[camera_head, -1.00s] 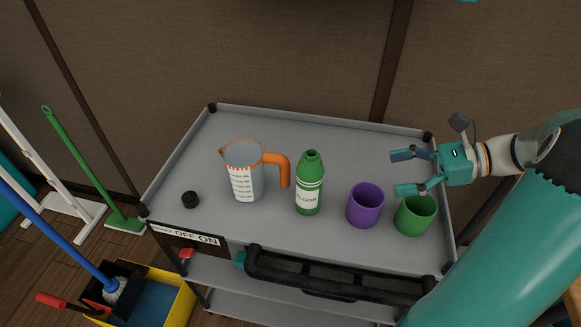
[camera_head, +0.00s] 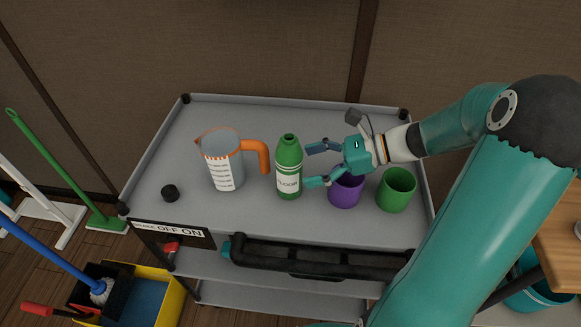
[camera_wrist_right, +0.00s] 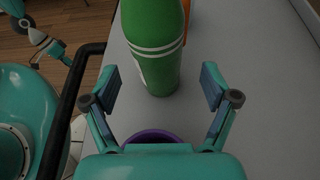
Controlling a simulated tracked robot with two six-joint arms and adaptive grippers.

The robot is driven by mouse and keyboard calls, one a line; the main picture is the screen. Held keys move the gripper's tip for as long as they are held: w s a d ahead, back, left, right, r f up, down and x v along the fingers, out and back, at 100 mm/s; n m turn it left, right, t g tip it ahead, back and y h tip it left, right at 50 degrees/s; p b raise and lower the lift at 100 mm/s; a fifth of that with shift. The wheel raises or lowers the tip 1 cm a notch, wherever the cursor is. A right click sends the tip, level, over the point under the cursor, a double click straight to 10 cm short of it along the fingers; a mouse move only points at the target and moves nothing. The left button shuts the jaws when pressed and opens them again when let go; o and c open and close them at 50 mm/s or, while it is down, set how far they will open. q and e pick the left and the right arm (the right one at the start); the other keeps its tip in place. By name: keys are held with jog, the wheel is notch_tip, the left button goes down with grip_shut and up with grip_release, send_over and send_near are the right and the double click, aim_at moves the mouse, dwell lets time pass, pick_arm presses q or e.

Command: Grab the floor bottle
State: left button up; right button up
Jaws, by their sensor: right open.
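The green floor bottle (camera_head: 288,170), with a white label, stands upright and uncapped on the grey cart top, right of the measuring jug. My right gripper (camera_head: 314,164) is open, just right of the bottle, its fingers pointing left toward it. In the right wrist view the bottle (camera_wrist_right: 155,45) stands ahead, beyond the gap between the open fingers (camera_wrist_right: 160,82); its top is cut off. The gripper does not appear to touch it. My left gripper is not seen in the head view; a teal arm part shows at the left of the wrist view.
A measuring jug (camera_head: 222,162) with an orange handle stands left of the bottle. A purple cup (camera_head: 346,192) is under my right gripper, with a green cup (camera_head: 396,190) to its right. A black cap (camera_head: 170,193) lies at the left. The cart (camera_head: 240,216) has raised edges.

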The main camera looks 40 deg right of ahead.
aim_at(298, 166)
jog(key=x, duration=0.3)
jog(key=shift+w+a, duration=0.1)
jog(key=shift+c, duration=0.2)
jog(key=c, duration=1.4)
jog(key=shift+r, duration=0.2)
jog(key=shift+c, duration=0.2)
